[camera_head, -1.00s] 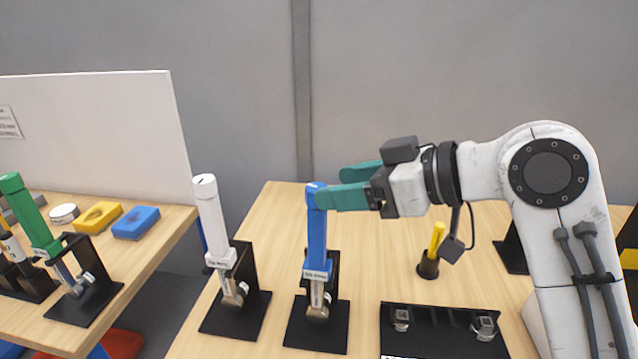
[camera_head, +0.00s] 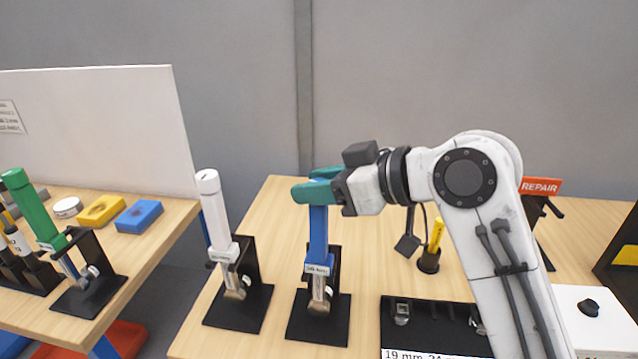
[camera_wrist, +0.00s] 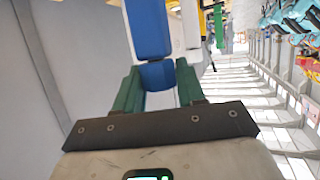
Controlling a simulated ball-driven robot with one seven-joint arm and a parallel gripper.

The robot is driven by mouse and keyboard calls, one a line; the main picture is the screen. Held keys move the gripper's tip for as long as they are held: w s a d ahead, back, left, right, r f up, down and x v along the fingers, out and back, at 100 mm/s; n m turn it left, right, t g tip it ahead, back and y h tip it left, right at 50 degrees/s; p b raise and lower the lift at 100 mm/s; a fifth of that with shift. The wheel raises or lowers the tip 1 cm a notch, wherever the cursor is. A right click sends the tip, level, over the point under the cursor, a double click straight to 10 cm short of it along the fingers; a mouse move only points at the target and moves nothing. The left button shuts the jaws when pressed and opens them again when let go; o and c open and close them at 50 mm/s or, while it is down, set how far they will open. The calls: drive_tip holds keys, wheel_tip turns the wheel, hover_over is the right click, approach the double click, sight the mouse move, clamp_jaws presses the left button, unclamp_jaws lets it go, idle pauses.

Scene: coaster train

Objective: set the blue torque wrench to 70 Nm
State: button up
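The blue torque wrench (camera_head: 318,235) stands upright in a black stand (camera_head: 318,325) on the wooden table, with a white label low on its body. My gripper (camera_head: 310,186) is at the top of its handle, one green finger in front of it and one behind. In the wrist view the blue handle (camera_wrist: 155,74) lies between the two fingers (camera_wrist: 160,80). It nearly fills the gap, and I cannot tell if the fingers press on it. The fingers hide the handle's top in the head view. The scale reading is too small to read.
A white wrench (camera_head: 216,215) stands close on the left. A green wrench (camera_head: 38,215) stands on the left table. A black tray (camera_head: 425,325) is front right. A yellow-handled tool (camera_head: 436,235) stands behind it. A red REPAIR sign (camera_head: 540,187) is at the right.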

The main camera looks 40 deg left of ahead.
drive_tip(key=c, duration=0.4)
drive_tip(key=shift+c, duration=0.2)
drive_tip(key=shift+m+t, duration=0.3)
drive_tip(key=shift+t, duration=0.1)
drive_tip(key=m+t+p, duration=0.1)
drive_tip(key=t, duration=0.1)
drive_tip(key=m+t+p, duration=0.1)
drive_tip(key=m+t, duration=0.1)
drive_tip(key=shift+s+r+m, duration=0.15)
drive_tip(key=shift+m, duration=0.15)
drive_tip(key=m+t+h+p, duration=0.2)
drive_tip(key=m+t, duration=0.2)
drive_tip(key=shift+a+t+p, duration=0.1)
drive_tip(key=shift+t+p, duration=0.25)
drive_tip(key=shift+t, duration=0.05)
drive_tip(key=m+t+h+p, duration=0.1)
drive_tip(key=m+t+h, duration=0.2)
drive_tip(key=m+t, duration=0.1)
drive_tip(key=shift+m+h+p, duration=0.3)
drive_tip(key=shift+m+h, duration=0.1)
drive_tip(key=shift+m, duration=0.1)
drive_tip(key=m+t+h, duration=0.2)
drive_tip(key=m+h, duration=0.2)
drive_tip(key=h, duration=0.1)
drive_tip(key=shift+m, duration=0.4)
drive_tip(key=shift+h+b, duration=0.3)
